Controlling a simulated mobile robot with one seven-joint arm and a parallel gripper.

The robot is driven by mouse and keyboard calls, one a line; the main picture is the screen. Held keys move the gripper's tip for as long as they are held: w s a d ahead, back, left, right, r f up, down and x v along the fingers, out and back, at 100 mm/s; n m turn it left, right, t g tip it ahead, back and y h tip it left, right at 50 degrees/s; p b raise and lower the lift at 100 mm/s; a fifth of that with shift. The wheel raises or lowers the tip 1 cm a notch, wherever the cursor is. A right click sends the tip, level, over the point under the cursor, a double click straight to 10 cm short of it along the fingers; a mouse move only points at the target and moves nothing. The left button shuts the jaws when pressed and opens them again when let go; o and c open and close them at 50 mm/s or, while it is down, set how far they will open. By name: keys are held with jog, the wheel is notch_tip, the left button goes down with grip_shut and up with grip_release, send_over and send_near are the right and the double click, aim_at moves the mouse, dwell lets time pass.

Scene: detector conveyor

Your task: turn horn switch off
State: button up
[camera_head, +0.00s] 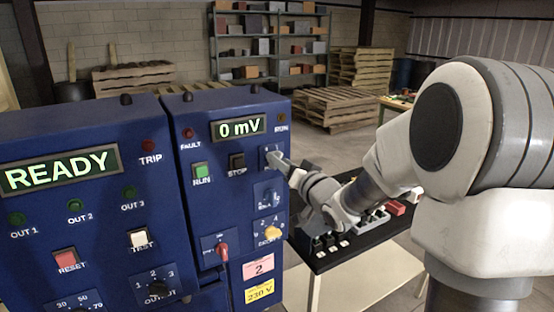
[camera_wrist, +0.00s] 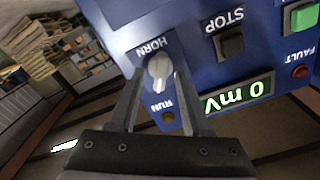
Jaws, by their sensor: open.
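My gripper (camera_wrist: 160,88) is open, with one finger on either side of the knob. I cannot tell whether the fingers touch it.
Near the knob are the black STOP button (camera_head: 237,162), the green RUN button (camera_head: 200,172) and the 0 mV display (camera_head: 238,128). Below are a red-handled switch (camera_head: 222,251) and a yellow knob (camera_head: 272,232). A dark table (camera_head: 345,250) with small items stands to the right.

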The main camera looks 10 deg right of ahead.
jog(key=shift+w, duration=0.1)
dwell(0.3)
grip_shut()
jog(key=shift+b, duration=0.3)
jog(key=n+b, duration=0.3)
jog(key=n, duration=0.1)
jog(key=n+b, duration=0.7)
jog(key=b, duration=0.1)
jog(key=shift+a+n, duration=0.25)
jog(key=shift+n, duration=0.15)
dwell(0.4)
